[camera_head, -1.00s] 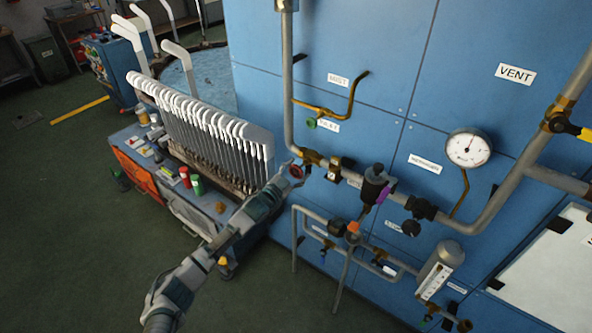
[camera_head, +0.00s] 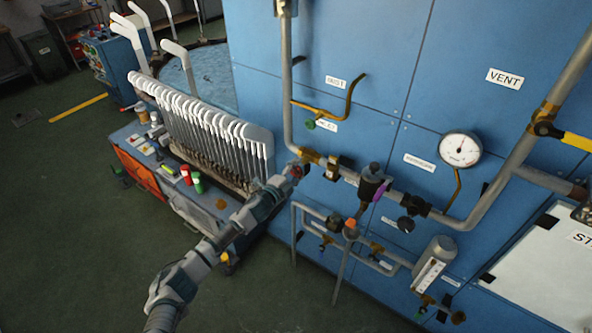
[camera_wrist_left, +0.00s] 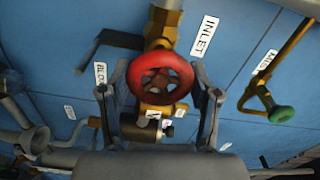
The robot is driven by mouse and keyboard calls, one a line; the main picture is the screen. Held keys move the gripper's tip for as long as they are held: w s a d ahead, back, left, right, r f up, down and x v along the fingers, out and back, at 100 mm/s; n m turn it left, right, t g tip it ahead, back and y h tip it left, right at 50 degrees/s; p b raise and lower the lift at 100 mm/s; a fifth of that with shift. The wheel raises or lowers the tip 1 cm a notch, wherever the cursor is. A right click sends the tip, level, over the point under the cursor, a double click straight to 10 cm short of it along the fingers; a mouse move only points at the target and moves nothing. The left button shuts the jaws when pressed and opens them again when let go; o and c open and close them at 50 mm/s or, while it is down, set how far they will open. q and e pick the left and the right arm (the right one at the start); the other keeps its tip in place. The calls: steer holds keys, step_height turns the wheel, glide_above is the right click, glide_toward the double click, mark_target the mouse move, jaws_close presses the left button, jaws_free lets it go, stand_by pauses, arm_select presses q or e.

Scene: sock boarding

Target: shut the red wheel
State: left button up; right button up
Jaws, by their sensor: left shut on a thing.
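The red wheel (camera_wrist_left: 160,64) is a small spoked handwheel on a brass valve, beside the INLET label (camera_wrist_left: 204,36) in the left wrist view. In the head view the gripper (camera_head: 292,172) covers most of the wheel. My right gripper is not in view.
A green-knobbed brass pipe (camera_wrist_left: 281,114) is right of the wheel in the wrist view. A rack of white boards (camera_head: 205,112) stands left. Green floor (camera_head: 70,240) is clear.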

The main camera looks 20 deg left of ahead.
arm_select(q)
steer(key=shift+f+m, duration=0.45)
steer(key=shift+m, duration=0.55)
steer(key=shift+s, duration=0.1)
steer(key=o, duration=1)
steer(key=shift+o, duration=0.8)
steer(key=shift+r, duration=0.1)
steer(key=shift+r, duration=0.1)
steer(key=v, duration=1.1)
steer(key=shift+s+a, duration=0.2)
steer(key=shift+s, duration=0.1)
